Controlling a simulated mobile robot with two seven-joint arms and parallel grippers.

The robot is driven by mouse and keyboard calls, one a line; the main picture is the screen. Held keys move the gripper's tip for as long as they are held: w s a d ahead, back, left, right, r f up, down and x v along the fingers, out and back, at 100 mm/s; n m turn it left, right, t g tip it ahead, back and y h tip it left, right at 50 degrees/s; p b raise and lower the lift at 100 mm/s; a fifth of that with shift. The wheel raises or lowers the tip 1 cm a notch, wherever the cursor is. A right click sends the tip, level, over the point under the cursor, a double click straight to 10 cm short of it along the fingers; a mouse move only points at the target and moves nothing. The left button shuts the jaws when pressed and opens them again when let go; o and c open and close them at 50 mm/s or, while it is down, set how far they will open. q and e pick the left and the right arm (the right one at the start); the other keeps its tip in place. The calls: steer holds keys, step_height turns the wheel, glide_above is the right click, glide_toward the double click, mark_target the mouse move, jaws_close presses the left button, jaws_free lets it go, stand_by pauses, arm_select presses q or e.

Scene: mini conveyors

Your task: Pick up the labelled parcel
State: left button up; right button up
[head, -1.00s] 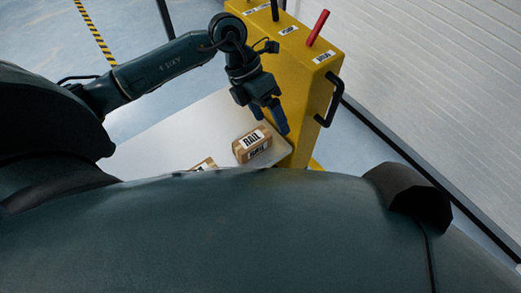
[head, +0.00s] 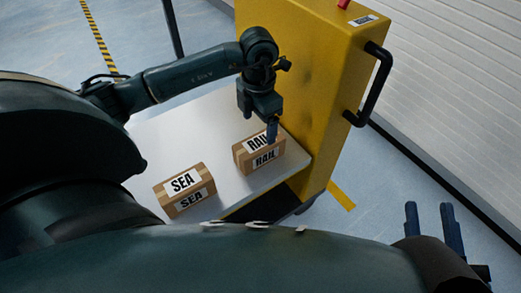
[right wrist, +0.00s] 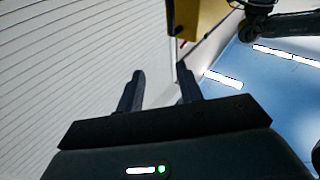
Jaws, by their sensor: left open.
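Two brown labelled parcels lie on a white tabletop (head: 165,135) in the head view. The RAIL parcel (head: 262,158) is at the right, close to the yellow cabinet. The SEA parcel (head: 184,190) is nearer to me at the left. My left gripper (head: 271,132) points down at the RAIL parcel, with its fingertips overlapping the parcel's back edge; I cannot tell whether they touch it. It is open. My right gripper (head: 434,225) is at the lower right, fingers apart and empty; it also shows in the right wrist view (right wrist: 159,85).
A yellow cabinet (head: 320,130) with a black handle (head: 372,85) stands right of the tabletop, beside my left gripper. A white ribbed wall (head: 460,110) is further right. Blue floor with a yellow-black striped line (head: 98,38) lies at the left.

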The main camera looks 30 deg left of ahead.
mark_target(259, 138)
arm_select(q)
step_height(259, 138, down, 6)
steer(key=shift+r+b, duration=0.2)
steer(key=shift+b, duration=0.6)
steer(key=f, duration=0.1)
steer(key=f+b, duration=0.2)
steer(key=shift+s+d+f, duration=0.25)
steer(key=shift+s+f, duration=0.05)
steer(key=shift+f, duration=0.5)
arm_select(e)
steer(key=r+y, duration=0.1)
steer(key=w+r+n+t+y, duration=0.1)
steer(key=shift+r+n+t+y, duration=0.3)
steer(key=shift+r, duration=0.1)
arm_select(q)
steer(key=shift+c, duration=0.4)
steer(key=shift+r, duration=0.1)
steer(key=c, duration=1.2)
